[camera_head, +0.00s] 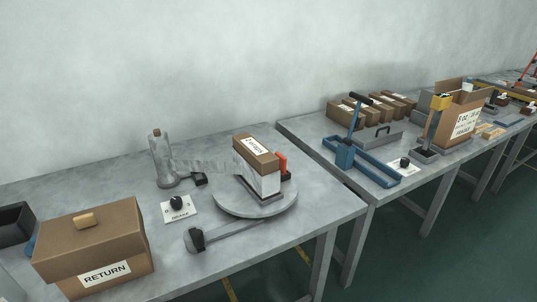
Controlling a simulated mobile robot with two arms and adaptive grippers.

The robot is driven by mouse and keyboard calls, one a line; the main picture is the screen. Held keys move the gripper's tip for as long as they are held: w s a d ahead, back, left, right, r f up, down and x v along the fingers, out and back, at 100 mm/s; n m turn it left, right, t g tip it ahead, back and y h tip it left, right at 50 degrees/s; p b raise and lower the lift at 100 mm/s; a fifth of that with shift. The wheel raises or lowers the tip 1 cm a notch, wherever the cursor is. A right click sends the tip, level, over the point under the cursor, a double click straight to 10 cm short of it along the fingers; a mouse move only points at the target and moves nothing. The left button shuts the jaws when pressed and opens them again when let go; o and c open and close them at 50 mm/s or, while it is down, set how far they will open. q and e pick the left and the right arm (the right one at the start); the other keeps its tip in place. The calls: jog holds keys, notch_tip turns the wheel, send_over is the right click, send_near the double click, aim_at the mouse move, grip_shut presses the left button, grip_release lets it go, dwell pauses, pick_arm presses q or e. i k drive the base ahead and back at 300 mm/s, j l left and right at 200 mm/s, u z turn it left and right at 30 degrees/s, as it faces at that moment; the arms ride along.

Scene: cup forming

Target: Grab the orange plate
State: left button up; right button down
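A small upright orange-red piece (282,163) is the only orange thing I can make out on the near table. It stands at the right side of a white block with a brown, labelled top (257,152), on a round grey disc (230,203). Its lower part is hidden by a dark piece beside the block, and I cannot tell its full shape. Neither of my grippers shows in the head view.
A brown box marked RETURN (93,243) stands at the front left of the near grey table (100,184). A clear bottle-like object (161,160) and a black knob on a white card (178,203) are left of the disc. A second table (307,127) holds boxes and blue tools.

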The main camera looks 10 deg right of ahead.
aim_at(283, 160)
jog(key=i+l+u, duration=0.15)
jog(key=l+u, duration=0.7)
jog(key=i, duration=0.05)
